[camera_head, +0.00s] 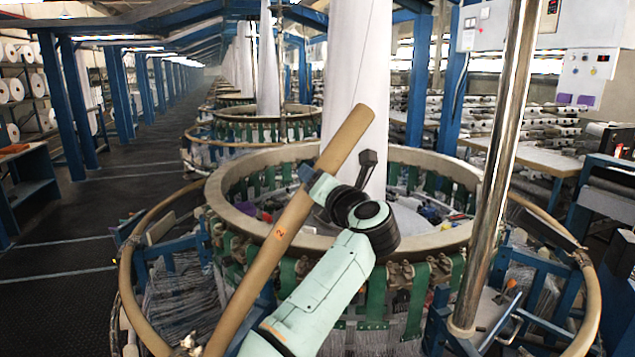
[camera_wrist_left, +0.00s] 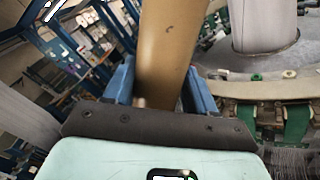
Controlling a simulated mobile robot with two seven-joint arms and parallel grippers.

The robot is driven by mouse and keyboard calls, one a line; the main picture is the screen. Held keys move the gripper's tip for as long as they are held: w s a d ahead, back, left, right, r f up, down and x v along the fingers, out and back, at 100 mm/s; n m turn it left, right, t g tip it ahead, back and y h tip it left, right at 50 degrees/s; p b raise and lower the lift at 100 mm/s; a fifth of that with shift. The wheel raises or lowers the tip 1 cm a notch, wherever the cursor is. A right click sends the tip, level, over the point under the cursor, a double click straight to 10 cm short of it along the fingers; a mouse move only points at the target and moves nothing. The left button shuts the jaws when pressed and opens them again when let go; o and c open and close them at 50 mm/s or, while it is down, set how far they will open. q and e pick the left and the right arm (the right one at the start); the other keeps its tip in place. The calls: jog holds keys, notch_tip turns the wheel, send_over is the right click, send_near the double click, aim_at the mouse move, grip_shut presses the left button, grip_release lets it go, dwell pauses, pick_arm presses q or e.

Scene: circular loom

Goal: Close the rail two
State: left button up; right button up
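Rail two, a brown, slightly curved bar (camera_head: 262,262), stands tilted up in front of the loom, its upper end leaning right. A small orange mark shows on it, and its lower end reaches the bottom edge near the outer ring. My left gripper (camera_head: 318,188) has its blue fingers around the bar's upper half. In the left wrist view the rail (camera_wrist_left: 168,45) passes between the two blue fingers (camera_wrist_left: 160,92), which look closed against its sides. My right gripper is in neither view. The circular loom's beige ring (camera_head: 420,243) lies behind the raised rail.
A lower brown rail (camera_head: 125,285) curves around the loom's left side, and another (camera_head: 592,305) around its right. A shiny vertical pole (camera_head: 497,170) stands right of my arm. A white fabric column (camera_head: 352,75) rises from the loom's middle. The left aisle floor (camera_head: 60,250) is clear.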

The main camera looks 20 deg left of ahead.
pick_arm(q)
jog(key=s+d+f+m+t+b, duration=0.1)
jog(key=d+f+m+b, duration=0.1)
jog(key=d+f, duration=0.6)
jog(key=s+d+f+m+t+y+b, duration=0.1)
jog(key=s+d+f+m+t+b, duration=0.1)
jog(key=d+f+b, duration=0.3)
jog(key=s+d+f+m+t+b, duration=0.1)
jog(key=d+f+m+t+b, duration=0.1)
jog(key=d+f, duration=1)
jog(key=shift+s+d+b, duration=0.2)
jog(key=shift+d+b, duration=0.6)
jog(key=shift+b, duration=0.1)
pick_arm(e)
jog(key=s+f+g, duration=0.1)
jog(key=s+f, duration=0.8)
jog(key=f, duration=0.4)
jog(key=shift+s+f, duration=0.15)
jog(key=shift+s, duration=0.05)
pick_arm(q)
jog(key=o, duration=1.4)
jog(key=b+v, duration=0.4)
jog(key=v, duration=0.9)
jog(key=shift+f, duration=0.35)
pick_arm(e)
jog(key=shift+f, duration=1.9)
